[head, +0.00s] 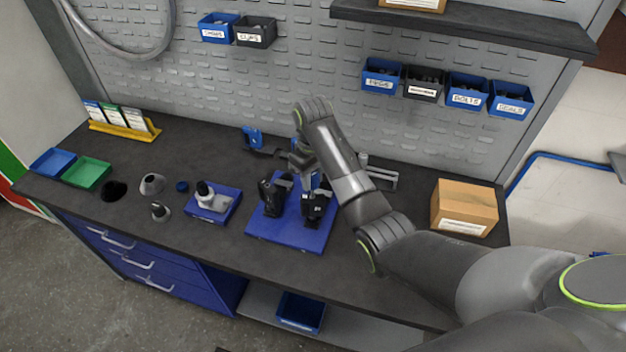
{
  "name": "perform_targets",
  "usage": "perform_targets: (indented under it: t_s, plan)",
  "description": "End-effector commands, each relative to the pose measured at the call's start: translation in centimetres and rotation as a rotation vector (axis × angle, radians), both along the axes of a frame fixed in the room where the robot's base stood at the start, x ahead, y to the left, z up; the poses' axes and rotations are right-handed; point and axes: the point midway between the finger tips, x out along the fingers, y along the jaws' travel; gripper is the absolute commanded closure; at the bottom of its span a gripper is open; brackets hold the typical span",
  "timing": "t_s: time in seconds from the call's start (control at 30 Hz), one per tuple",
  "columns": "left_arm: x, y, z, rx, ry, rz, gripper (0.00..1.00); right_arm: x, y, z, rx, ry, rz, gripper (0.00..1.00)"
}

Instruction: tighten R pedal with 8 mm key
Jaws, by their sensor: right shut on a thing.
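A blue board (284,235) lies on the bench with two black pedal parts on it, a left one (270,193) and a right one (314,208). I cannot read any R mark. My right gripper (304,163) points down just above and behind the right pedal part. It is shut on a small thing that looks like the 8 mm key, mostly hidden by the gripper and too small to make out. I cannot tell whether it touches the pedal part. My left gripper is out of view.
A cardboard box (463,209) stands right of my arm. A blue tray (213,206) with a grey part sits left of the board, near small dark parts. A blue clamp-like tool (254,139) lies behind. Bins hang on the back panel.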

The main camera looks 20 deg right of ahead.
Motion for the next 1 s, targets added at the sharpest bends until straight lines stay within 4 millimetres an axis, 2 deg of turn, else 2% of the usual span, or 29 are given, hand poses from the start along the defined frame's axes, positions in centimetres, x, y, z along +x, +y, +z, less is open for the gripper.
perform_targets:
  t_s: [0.2, 0.47, 1.0]
  plan:
    - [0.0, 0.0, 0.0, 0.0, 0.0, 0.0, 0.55, -0.1, 0.0, -0.2, 0.001, 0.005, -0.215, 1.0]
    - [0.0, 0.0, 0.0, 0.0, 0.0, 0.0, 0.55, -0.1, 0.0, -0.2, 0.0, 0.006, -0.208, 1.0]
    - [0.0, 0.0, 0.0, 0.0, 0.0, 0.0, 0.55, 0.0, 0.0, 1.2, 0.0, 0.002, -0.206, 1.0]
